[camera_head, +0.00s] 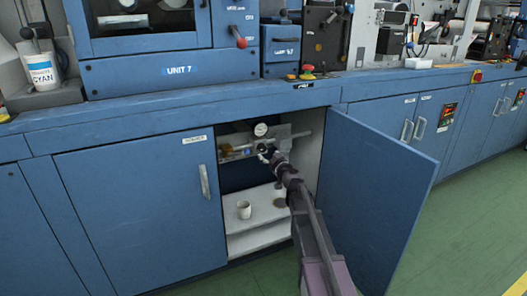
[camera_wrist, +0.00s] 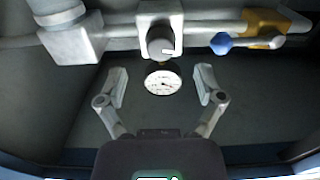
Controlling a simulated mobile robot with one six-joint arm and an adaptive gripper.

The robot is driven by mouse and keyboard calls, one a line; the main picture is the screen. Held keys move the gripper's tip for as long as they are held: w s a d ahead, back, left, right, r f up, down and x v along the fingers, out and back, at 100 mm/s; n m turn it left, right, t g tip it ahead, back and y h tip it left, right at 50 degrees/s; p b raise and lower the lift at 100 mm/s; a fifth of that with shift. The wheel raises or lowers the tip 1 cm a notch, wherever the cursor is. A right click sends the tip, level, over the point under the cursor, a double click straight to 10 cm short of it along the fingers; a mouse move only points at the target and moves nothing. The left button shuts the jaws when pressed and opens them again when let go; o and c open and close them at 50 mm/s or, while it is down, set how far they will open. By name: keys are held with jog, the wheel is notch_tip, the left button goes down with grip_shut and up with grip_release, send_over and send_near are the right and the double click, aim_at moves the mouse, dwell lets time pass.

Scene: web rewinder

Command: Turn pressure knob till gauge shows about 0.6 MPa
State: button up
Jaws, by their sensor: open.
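The pressure gauge (camera_head: 260,129) is a small round white dial inside the open cabinet, above the pipe. It also shows in the wrist view (camera_wrist: 163,83), between my fingers in the picture; its needle and numbers are too small to read. A grey round knob (camera_wrist: 160,43) with a white mark sits beside the gauge, just beyond my fingertips in the wrist view. My gripper (camera_wrist: 161,71) is open and empty, its two fingers spread to either side, with no visible contact with the knob. In the head view my gripper (camera_head: 268,153) reaches into the cabinet and hides the knob.
A bulky grey fitting (camera_wrist: 70,30) is on the other side. The open door (camera_head: 375,195) stands right of my arm.

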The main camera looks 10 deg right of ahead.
aim_at(264, 150)
jog(key=shift+x, duration=2.6)
jog(key=shift+c, duration=0.2)
jog(key=c, duration=1.1)
